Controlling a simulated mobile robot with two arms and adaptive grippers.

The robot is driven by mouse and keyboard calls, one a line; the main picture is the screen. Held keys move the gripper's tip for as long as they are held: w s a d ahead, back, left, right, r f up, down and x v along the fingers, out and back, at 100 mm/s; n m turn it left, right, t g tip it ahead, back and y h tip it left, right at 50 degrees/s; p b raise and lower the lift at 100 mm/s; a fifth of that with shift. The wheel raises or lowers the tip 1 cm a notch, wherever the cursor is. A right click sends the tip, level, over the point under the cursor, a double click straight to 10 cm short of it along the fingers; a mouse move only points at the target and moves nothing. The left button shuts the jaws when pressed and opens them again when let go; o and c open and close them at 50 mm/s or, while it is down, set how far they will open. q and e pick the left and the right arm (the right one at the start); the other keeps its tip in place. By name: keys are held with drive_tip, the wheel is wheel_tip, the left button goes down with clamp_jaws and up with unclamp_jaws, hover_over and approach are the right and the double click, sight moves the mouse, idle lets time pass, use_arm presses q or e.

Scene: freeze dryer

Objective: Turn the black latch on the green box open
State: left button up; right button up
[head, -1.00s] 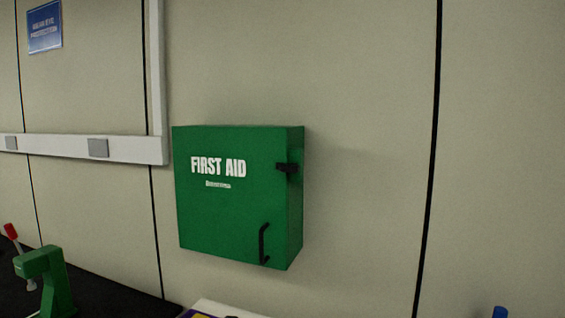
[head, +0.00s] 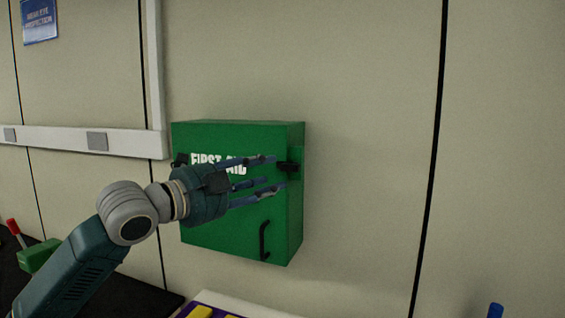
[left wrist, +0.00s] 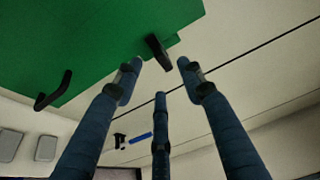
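The green first aid box (head: 215,230) hangs on the wall in the head view, its lid shut. Its black latch (head: 287,167) sits at the upper right edge of the front. In the left wrist view the latch (left wrist: 158,52) stands just beyond and between my fingertips. My left gripper (head: 272,174) is in front of the box, its fingers spread and pointing right at the latch. It is open and empty; in the left wrist view its fingers (left wrist: 158,75) show apart. I cannot tell whether any finger touches the latch. My right gripper is not in view.
A black handle (head: 264,241) is on the lower right of the box front; it also shows in the left wrist view (left wrist: 54,92). A white rail (head: 125,146) runs along the wall at left. The wall right of the box is clear.

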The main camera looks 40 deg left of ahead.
sight(286, 168)
use_arm(q)
drive_tip(key=w, duration=0.1)
drive_tip(key=w+p, duration=0.2)
drive_tip(key=shift+w+d+r, duration=0.3)
drive_tip(key=shift+r, duration=0.05)
drive_tip(key=shift+w+d+f+p, duration=0.1)
drive_tip(key=shift+w+f+p, duration=0.15)
drive_tip(key=shift+w, duration=0.2)
drive_tip(key=shift+w+d+f+p, duration=0.1)
drive_tip(key=shift+w+p, duration=0.25)
drive_tip(key=shift+w, duration=0.05)
drive_tip(key=shift+c, duration=0.5)
clamp_jaws()
